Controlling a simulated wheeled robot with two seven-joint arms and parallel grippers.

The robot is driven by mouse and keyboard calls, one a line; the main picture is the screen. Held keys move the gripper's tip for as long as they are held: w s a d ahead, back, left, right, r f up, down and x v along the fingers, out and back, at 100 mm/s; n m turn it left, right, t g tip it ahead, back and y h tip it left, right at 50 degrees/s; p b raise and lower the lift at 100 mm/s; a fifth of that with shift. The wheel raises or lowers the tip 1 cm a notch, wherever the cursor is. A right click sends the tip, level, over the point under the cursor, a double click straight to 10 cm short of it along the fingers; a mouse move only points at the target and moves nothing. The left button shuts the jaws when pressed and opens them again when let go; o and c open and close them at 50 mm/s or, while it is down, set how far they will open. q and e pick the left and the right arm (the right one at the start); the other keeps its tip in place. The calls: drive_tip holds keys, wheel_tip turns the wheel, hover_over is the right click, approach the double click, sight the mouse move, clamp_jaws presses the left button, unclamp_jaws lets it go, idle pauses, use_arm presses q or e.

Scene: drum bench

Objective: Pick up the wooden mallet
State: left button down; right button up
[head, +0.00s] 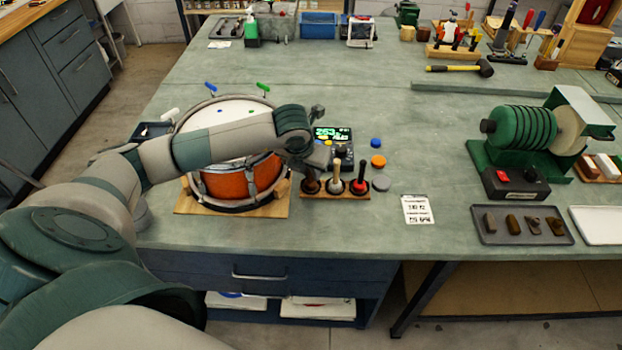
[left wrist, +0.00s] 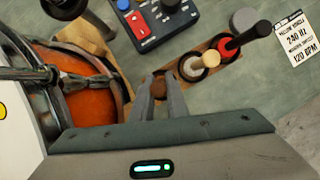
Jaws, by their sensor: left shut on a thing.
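A wooden rack (head: 345,195) beside the drum holds upright mallets in a row. My left gripper (head: 311,170) reaches down over the rack's left end. In the left wrist view its fingers (left wrist: 160,95) are closed about a brown, round-topped wooden mallet (left wrist: 158,88). The lower part of this mallet is hidden by the fingers, and I cannot tell whether it is lifted. A pale-handled mallet (head: 336,172) stands in the middle and a red one with a black tip (head: 360,178) at the right. My right gripper is not in view.
An orange drum (head: 235,181) on a wooden base stands close at left. A device with a green display (head: 333,134) sits behind the rack. Coloured discs (head: 378,161) lie to the right, with a printed card (head: 417,209) beyond. Open bench lies between card and green machine (head: 525,132).

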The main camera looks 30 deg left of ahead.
use_arm(q)
drive_tip(key=shift+r, duration=0.1)
drive_tip(key=shift+r+p, duration=0.3)
drive_tip(key=shift+r, duration=0.3)
drive_tip(key=r, duration=0.1)
drive_tip(key=d+r+p, duration=0.1)
drive_tip(key=r, duration=0.1)
drive_tip(key=shift+s+r, duration=0.2)
drive_tip(key=shift+r, duration=0.1)
drive_tip(key=s+d+r+p, duration=0.4)
drive_tip(key=d+r, duration=0.2)
drive_tip(key=d, duration=0.3)
drive_tip(key=shift+s+d, duration=0.25)
drive_tip(key=shift+s, duration=0.15)
